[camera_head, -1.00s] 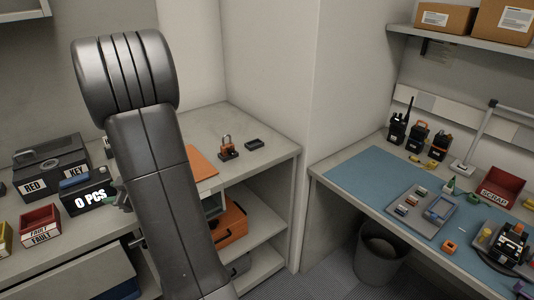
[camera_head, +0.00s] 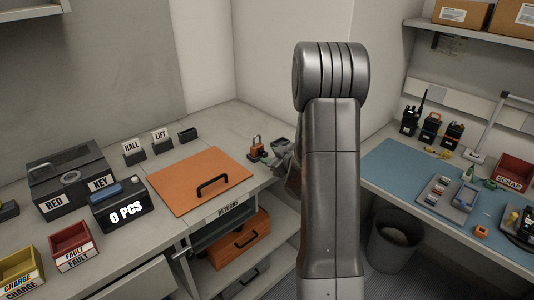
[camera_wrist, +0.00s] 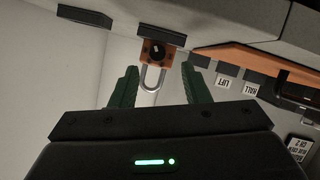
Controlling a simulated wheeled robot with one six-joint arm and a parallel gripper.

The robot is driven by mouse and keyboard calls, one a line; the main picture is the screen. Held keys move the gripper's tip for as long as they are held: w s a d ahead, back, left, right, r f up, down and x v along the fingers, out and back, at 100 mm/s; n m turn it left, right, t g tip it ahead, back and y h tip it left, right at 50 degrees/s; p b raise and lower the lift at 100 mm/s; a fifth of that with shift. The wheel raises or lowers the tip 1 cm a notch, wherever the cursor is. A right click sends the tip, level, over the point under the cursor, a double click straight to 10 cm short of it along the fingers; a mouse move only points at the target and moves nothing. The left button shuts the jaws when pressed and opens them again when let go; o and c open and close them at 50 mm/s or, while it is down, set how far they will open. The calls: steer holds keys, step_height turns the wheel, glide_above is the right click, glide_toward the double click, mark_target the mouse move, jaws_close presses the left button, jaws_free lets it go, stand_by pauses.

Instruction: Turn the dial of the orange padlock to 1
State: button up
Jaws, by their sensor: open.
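The orange padlock (camera_head: 257,142) stands upright on a small dark base at the back right of the grey counter. In the wrist view, which is upside down, the padlock (camera_wrist: 148,61) shows its silver shackle and a round black dial (camera_wrist: 157,51) with a small white mark too small to read. My gripper (camera_wrist: 159,67) is open, with its green fingers apart on either side of the padlock in that picture. It seems to hold nothing, and I cannot tell if it touches the lock. In the head view my gripper (camera_head: 279,148) is just right of the padlock, partly hidden by my arm.
An orange hatch (camera_head: 175,197) with a black handle lies left of the padlock. HALL (camera_head: 134,155) and LIFT (camera_head: 162,141) stands and an empty dark base (camera_head: 188,135) are behind it. A black RED/KEY box (camera_head: 70,180) sits farther left. A blue-matted bench (camera_head: 400,160) is at right.

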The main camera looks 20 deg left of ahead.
mark_target(262, 153)
steer(key=shift+x, duration=2.15)
steer(key=shift+w+d, duration=0.1)
steer(key=shift+w, duration=0.05)
jaws_close()
steer(key=shift+f, duration=0.15)
